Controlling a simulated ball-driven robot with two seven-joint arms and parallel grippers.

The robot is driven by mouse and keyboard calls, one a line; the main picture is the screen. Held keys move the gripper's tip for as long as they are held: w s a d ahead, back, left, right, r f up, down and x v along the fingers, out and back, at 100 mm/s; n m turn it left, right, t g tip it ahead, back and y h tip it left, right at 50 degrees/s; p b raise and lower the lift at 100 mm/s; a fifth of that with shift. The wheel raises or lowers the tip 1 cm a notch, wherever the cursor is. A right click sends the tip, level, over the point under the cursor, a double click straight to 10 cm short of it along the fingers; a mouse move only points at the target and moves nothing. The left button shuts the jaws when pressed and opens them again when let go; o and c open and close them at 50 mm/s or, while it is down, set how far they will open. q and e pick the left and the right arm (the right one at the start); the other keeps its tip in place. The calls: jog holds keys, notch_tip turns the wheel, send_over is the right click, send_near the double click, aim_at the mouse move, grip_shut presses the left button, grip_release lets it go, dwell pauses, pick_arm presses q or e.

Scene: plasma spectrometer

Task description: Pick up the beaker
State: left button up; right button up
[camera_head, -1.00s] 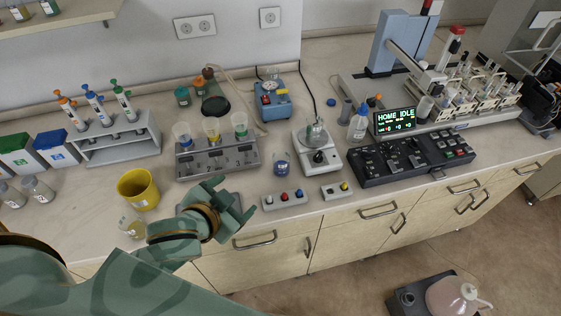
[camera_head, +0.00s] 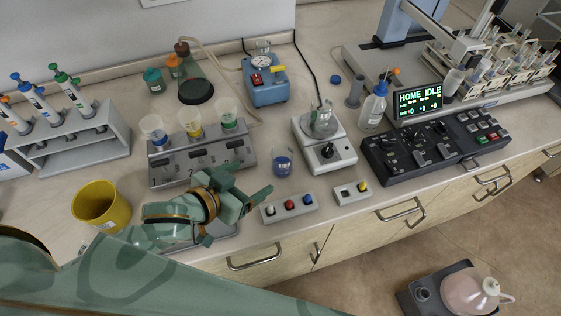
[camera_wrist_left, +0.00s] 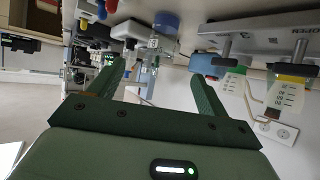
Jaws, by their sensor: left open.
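A small glass beaker (camera_head: 282,163) with blue liquid stands upright on the counter, left of the white hot plate. My left gripper (camera_head: 240,202) is open and empty, in front of and to the left of the beaker, apart from it. In the left wrist view, which looks upside down, the open fingers (camera_wrist_left: 158,88) point toward what looks like the same beaker (camera_wrist_left: 165,23), beyond the tips. My right gripper is not in view.
The filter rack (camera_head: 203,163) stands behind my left gripper, and a yellow cup (camera_head: 100,207) is left of it. The button box (camera_head: 289,207) lies in front of the beaker. The hot plate (camera_head: 340,157) carries a glass vessel (camera_head: 322,120).

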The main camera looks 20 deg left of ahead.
pick_arm(q)
jog(key=b, duration=0.2)
send_near(288, 156)
jog(key=shift+w+d+f, duration=0.2)
jog(key=shift+w+d, duration=0.45)
jog(key=shift+w, duration=0.1)
jog(key=x, duration=0.1)
jog(key=b+x, duration=0.1)
jog(key=x, duration=0.1)
jog(key=b+x, duration=0.1)
jog(key=shift+w+a+f, duration=0.25)
jog(key=shift+f, duration=0.2)
jog(key=shift+w+d+f, duration=0.1)
jog(key=shift+w, duration=0.2)
jog(key=shift+c, duration=0.6)
jog(key=c, duration=1)
